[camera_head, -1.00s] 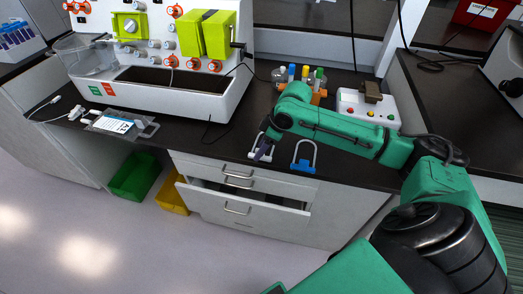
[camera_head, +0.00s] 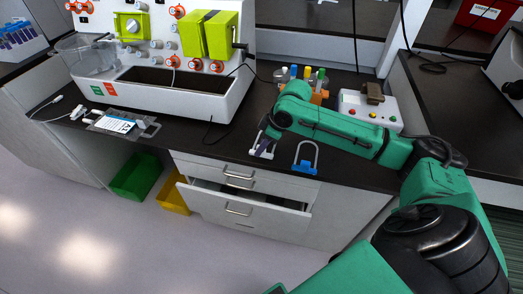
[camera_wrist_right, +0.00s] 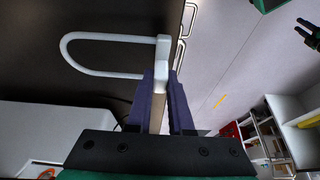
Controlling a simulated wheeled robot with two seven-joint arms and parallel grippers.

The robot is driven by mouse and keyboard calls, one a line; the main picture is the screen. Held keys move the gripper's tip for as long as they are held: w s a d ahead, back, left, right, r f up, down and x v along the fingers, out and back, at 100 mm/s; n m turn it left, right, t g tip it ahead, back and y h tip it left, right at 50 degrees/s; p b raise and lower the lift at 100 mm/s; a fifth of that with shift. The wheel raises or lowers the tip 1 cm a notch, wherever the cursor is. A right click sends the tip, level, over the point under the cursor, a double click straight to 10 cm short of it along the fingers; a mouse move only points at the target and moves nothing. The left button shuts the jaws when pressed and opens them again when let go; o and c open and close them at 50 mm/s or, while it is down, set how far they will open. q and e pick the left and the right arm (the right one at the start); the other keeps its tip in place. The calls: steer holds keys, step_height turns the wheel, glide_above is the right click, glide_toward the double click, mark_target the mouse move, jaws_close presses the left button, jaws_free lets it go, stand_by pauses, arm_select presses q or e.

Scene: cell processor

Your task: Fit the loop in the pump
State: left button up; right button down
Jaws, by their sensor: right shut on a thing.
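My right gripper (camera_head: 264,147) is shut on a white U-shaped loop at the front of the dark bench. In the right wrist view its purple fingers (camera_wrist_right: 165,105) close on the end block of the white loop (camera_wrist_right: 115,74), and the loop's curved end points left. A second loop with a blue block (camera_head: 305,167) stands just right of the gripper, apart from it. The white machine carries a lime-green unit with a knob (camera_head: 132,26) and a larger lime-green block (camera_head: 208,36); I cannot tell which is the pump. A dark gripper shape (camera_wrist_right: 308,36), probably my left, shows small in the wrist view.
A clear container (camera_head: 88,57) and a blue-white pack (camera_head: 115,125) lie left. A bottle rack (camera_head: 316,95) and button box (camera_head: 368,112) stand behind my right arm. An open drawer (camera_head: 240,207) sticks out below the bench. Bench between pack and gripper is clear.

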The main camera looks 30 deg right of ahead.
step_height(320, 180, up, 18)
steer(key=p, duration=0.1)
steer(key=shift+p, duration=0.3)
steer(key=c, duration=1.4)
jaws_free()
steer(key=shift+r, duration=0.1)
jaws_close()
